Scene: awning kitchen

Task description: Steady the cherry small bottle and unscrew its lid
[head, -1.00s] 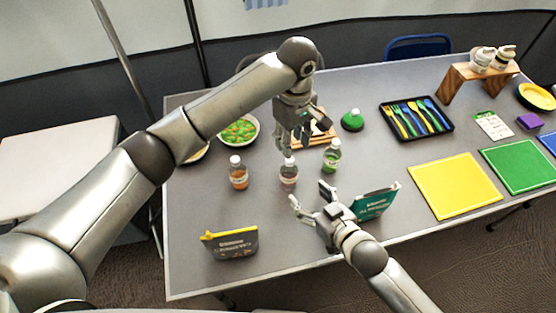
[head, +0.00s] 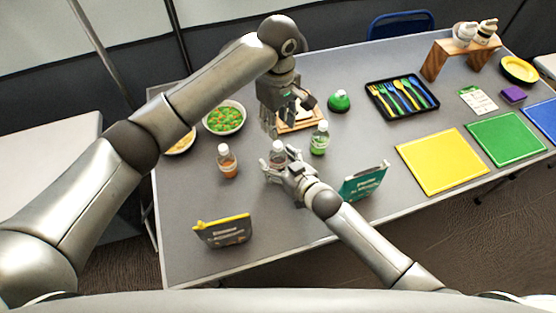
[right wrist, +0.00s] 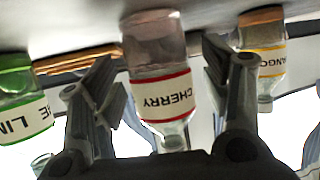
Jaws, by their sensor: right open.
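The cherry small bottle (head: 277,150) stands on the grey table. In the right wrist view, which is upside down, its red-edged CHERRY label (right wrist: 163,95) and pale lid show. My right gripper (head: 280,166) is open, its fingers on either side of the bottle. In the right wrist view the right gripper (right wrist: 165,100) shows gaps between its fingers and the bottle. My left gripper (head: 270,130) points down just above and behind the bottle's top in the head view. Whether its fingers are open or shut is unclear.
An orange mango bottle (head: 227,161) stands to the left and a green lime bottle (head: 319,138) to the right, both close to the cherry bottle. A teal packet (head: 363,182) stands near my right forearm. A grey-yellow packet (head: 223,230) stands at front left.

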